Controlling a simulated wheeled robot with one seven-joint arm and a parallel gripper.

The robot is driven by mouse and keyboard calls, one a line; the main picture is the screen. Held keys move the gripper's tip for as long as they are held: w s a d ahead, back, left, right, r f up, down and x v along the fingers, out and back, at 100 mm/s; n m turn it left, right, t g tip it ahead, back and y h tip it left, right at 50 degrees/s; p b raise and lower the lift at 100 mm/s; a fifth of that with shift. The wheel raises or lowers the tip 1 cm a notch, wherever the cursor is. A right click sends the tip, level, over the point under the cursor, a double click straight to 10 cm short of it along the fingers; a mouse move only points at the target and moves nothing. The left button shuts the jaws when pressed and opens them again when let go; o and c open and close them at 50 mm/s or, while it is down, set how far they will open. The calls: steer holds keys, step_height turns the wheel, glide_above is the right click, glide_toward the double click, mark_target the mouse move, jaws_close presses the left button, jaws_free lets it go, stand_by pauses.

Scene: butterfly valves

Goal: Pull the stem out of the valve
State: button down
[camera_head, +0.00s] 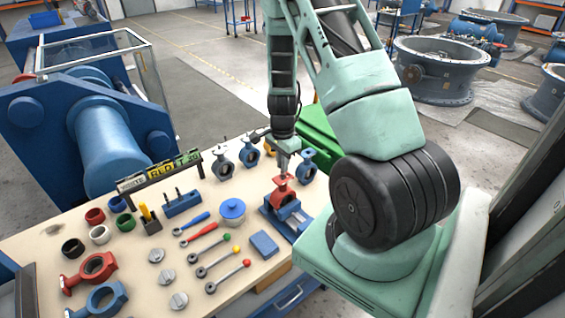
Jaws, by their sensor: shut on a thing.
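A red valve (281,199) sits in a blue vise-like holder (290,220) near the right end of the table. My gripper (284,176) points down from above and meets the top of the red valve. It is shut at the valve's top, where the stem sits. The stem is mostly hidden by the fingers and too small to make out. I cannot tell how far the stem is inside the valve body.
A blue valve (308,168) stands close at the right of my gripper, with two more valves (222,164) (249,153) behind.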

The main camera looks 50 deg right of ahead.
steer(key=shift+r+p, duration=1.75)
steer(key=shift+r, duration=0.55)
stand_by(3.2)
step_height(320, 180, up, 6)
steer(key=p, duration=0.4)
steer(key=shift+p, duration=0.3)
steer(key=shift+f, duration=0.1)
stand_by(0.3)
